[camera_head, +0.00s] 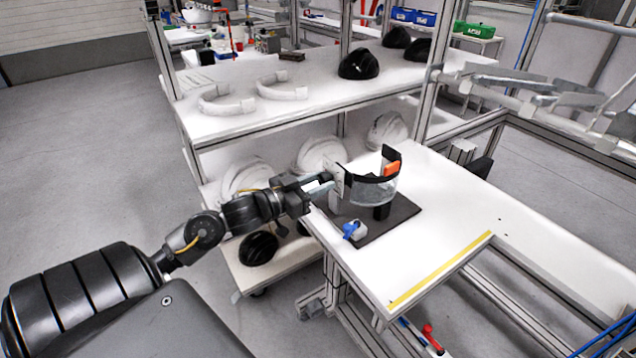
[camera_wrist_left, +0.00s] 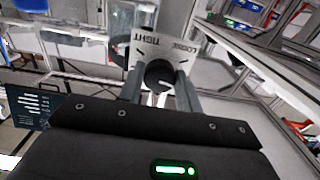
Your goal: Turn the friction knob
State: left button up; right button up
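The friction knob (camera_wrist_left: 160,75) is a small dark round knob on a white plate (camera_wrist_left: 152,48) that reads TIGHT and LOOSE, upside down in the left wrist view. In the head view the plate (camera_head: 341,180) is at the left end of a curved black and grey band (camera_head: 375,190) with an orange part, on a dark stand. My left gripper (camera_head: 325,184) reaches the plate from the left. In the wrist view its fingers (camera_wrist_left: 160,82) are apart, one on each side of the knob; I cannot tell whether they touch it. My right gripper is out of view.
The band stands on a dark base plate (camera_head: 408,209) on a white table (camera_head: 450,205). A small blue and white item (camera_head: 353,230) lies at the base's front. White helmet shells (camera_head: 320,152) sit on a lower shelf to the left. The table's right part is mostly clear.

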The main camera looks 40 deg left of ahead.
pick_arm(q)
jog(key=shift+c, duration=1.2)
jog(key=shift+m, duration=0.3)
jog(key=m, duration=0.2)
jog(key=shift+a+m, duration=0.1)
jog(key=shift+m, duration=2.4)
jog(key=o, duration=1)
